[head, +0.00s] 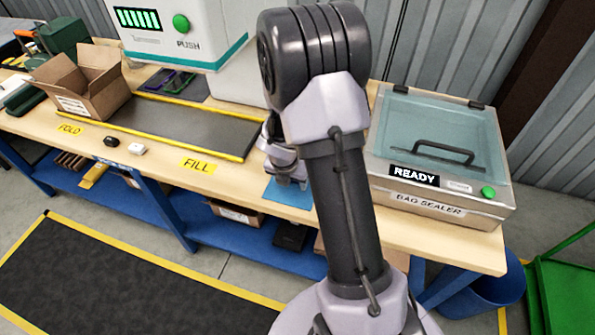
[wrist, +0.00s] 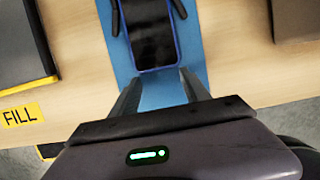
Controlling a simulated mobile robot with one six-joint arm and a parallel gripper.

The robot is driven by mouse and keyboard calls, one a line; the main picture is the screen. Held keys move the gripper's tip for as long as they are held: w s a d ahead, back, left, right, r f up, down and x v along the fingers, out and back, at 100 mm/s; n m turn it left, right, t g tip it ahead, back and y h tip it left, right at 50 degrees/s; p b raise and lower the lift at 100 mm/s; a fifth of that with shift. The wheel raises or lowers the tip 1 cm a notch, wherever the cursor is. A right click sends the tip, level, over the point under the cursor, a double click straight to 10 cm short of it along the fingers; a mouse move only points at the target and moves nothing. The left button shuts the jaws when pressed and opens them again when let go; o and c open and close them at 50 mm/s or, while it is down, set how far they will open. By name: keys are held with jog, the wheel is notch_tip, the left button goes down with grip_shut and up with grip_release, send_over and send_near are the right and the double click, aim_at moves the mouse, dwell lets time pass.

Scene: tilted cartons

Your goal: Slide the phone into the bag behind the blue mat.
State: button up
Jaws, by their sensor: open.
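A dark phone (wrist: 150,38) with a blue rim lies on the blue mat (wrist: 190,92) in the wrist view; its far end is cut off by the top edge. Small dark pieces flank its upper part; I cannot tell what they are. My gripper (wrist: 160,76) is open, its two fingers apart at the phone's near end, with nothing visible held between them. In the head view my gripper (head: 287,176) is over the blue mat (head: 290,193), and the phone cannot be made out there. No bag can be made out; my arm hides the area behind the mat.
The bag sealer (head: 440,155), lid down and reading READY, stands right of my arm. A dark plate with yellow edges (head: 185,125) lies left, with an open carton (head: 85,80) beyond. A white machine (head: 185,30) stands behind. Bare tabletop (wrist: 85,50) flanks the mat.

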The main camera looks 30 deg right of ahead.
jog(key=shift+w+d+r+p, duration=0.1)
jog(key=shift+w+d+p, duration=0.05)
jog(key=shift+p, duration=0.2)
jog(key=w+d+p, duration=0.2)
jog(key=p, duration=0.1)
jog(key=shift+d, duration=0.2)
jog(key=shift+w+d+p, duration=0.4)
jog(key=shift+d+p, duration=0.2)
jog(key=shift+p, duration=0.1)
jog(key=shift+w+d+p, duration=0.25)
jog(key=shift+d+p, duration=0.05)
jog(key=shift+p, duration=0.35)
jog(key=w+d+p, duration=0.2)
jog(key=d+p, duration=0.1)
jog(key=p, duration=0.2)
jog(key=shift+w+p, duration=0.15)
jog(key=shift+p, duration=0.15)
jog(key=shift+w+d, duration=0.15)
